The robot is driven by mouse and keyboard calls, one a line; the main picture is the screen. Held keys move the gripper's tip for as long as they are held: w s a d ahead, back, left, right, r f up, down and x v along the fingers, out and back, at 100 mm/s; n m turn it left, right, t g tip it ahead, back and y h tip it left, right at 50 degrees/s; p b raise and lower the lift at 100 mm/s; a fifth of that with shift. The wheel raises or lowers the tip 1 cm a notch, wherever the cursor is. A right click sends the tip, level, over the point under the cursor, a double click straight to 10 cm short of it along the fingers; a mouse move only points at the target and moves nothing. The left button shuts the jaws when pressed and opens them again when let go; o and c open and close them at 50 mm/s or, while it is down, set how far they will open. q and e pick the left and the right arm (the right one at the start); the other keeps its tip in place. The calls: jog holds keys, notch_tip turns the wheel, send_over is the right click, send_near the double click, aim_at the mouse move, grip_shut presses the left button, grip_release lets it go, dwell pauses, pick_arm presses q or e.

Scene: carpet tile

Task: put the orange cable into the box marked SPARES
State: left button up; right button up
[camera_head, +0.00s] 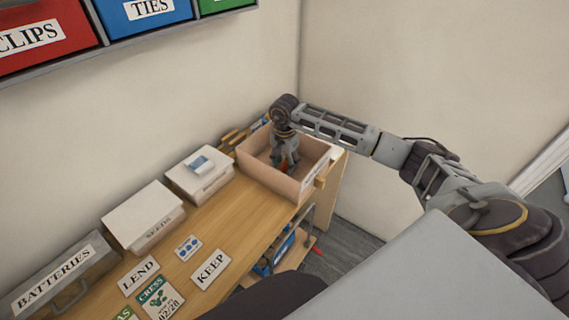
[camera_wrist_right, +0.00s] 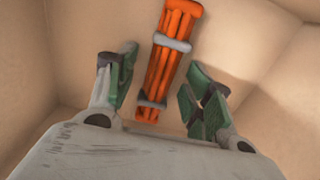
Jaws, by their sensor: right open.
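The orange cable (camera_wrist_right: 172,50), bundled with grey ties, lies inside an open tan box (camera_head: 270,183). My right gripper (camera_head: 285,160) reaches down into this box from above. In the wrist view the right gripper (camera_wrist_right: 161,60) is open, with a green-padded finger on each side of the cable and visible gaps to it. A white label (camera_head: 314,178) is on the box's right-hand side, too oblique to read. In the head view the cable is mostly hidden by the gripper. My left gripper is out of view.
White lidded boxes (camera_head: 145,213) and (camera_head: 200,173), one marked SEEDS, stand left along the wooden bench (camera_head: 215,222). A grey BATTERIES case (camera_head: 60,278) is at lower left. LEND (camera_head: 139,276) and KEEP (camera_head: 211,268) cards lie in front. Tools (camera_head: 243,133) lie behind the tan box.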

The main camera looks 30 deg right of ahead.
aim_at(284, 163)
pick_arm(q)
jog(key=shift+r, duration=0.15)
pick_arm(e)
jog(key=shift+r, duration=0.15)
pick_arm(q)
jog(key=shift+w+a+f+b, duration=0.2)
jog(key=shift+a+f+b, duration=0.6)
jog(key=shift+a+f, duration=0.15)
pick_arm(e)
notch_tip(284, 163, up, 12)
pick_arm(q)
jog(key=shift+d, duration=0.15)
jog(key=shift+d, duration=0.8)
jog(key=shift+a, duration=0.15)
